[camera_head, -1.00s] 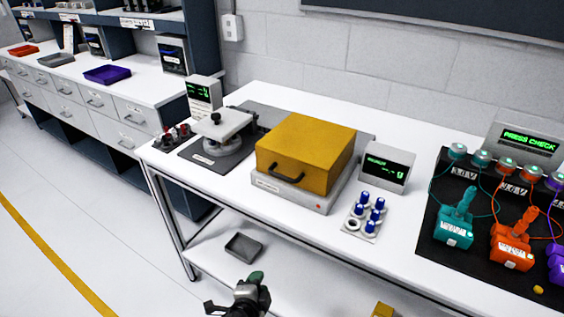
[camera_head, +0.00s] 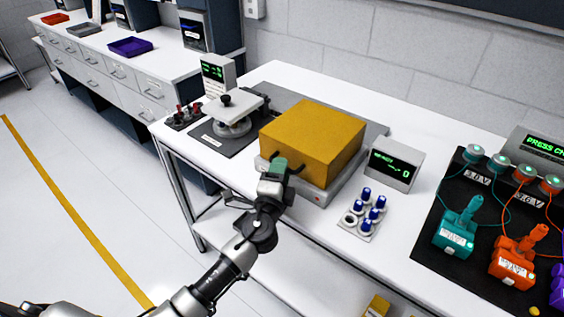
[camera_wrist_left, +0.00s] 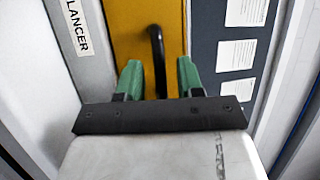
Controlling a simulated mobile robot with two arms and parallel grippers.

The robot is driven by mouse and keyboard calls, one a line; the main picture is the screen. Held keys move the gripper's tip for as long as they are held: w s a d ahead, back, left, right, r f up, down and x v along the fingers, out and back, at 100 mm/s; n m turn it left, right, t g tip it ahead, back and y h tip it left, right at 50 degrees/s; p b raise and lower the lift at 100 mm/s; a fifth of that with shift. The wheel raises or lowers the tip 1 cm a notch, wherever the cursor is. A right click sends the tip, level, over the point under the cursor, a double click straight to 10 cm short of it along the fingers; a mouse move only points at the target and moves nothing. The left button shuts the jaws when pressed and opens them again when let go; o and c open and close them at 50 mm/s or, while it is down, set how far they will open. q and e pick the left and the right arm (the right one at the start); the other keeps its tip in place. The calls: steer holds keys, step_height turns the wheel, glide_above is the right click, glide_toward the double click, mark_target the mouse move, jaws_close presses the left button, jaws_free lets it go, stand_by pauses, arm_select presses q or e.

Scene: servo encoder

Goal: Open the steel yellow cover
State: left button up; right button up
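The yellow cover (camera_head: 312,137) is a box-shaped lid sitting closed on a grey base (camera_head: 328,191) on the white table. Its black handle is on the front face, mostly hidden behind my left gripper (camera_head: 279,168) in the head view. In the left wrist view, the handle (camera_wrist_left: 157,60) stands between the two green fingertips of my left gripper (camera_wrist_left: 158,80), which are apart. A gap shows between the handle and each finger. The yellow cover (camera_wrist_left: 125,25) fills the space beyond. My right gripper is not in view.
A display box (camera_head: 394,163) stands right of the cover, with a tray of blue-capped parts (camera_head: 364,213) in front of it. A small press-like device (camera_head: 233,112) stands to the left. Teal (camera_head: 458,228) and orange (camera_head: 515,255) units sit on a black mat at the right.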

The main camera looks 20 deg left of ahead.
arm_select(q)
steer(key=shift+w+r, duration=0.15)
steer(key=shift+w, duration=0.7)
steer(key=shift+c, duration=0.5)
jaws_close()
